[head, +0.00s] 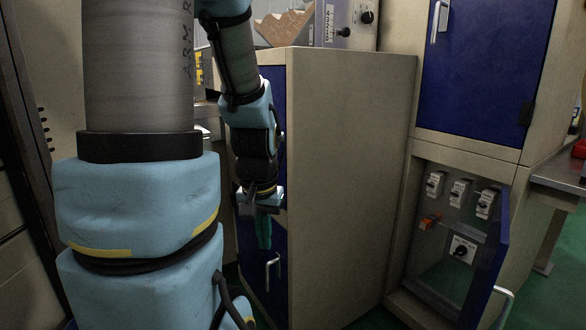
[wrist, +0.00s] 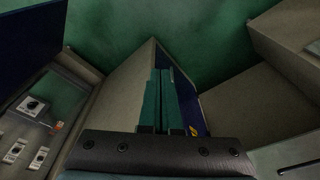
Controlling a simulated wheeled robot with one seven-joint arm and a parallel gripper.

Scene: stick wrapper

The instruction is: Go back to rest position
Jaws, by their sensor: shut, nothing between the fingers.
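My gripper (head: 264,232) hangs pointing down in front of the blue door of a beige cabinet, left of the middle of the head view. Its teal fingers are together and hold nothing. In the wrist view my gripper (wrist: 166,100) shows its two teal fingers side by side, with the dark gripper body along the bottom edge. My arm links fill much of the left of the head view.
The beige cabinet (head: 345,180) stands close beside my gripper. A control cabinet (head: 470,215) at right has its lower blue door (head: 492,265) open, showing several white switches, a red-orange switch (head: 428,223) and a black knob (head: 461,251). A metal table (head: 560,177) stands far right.

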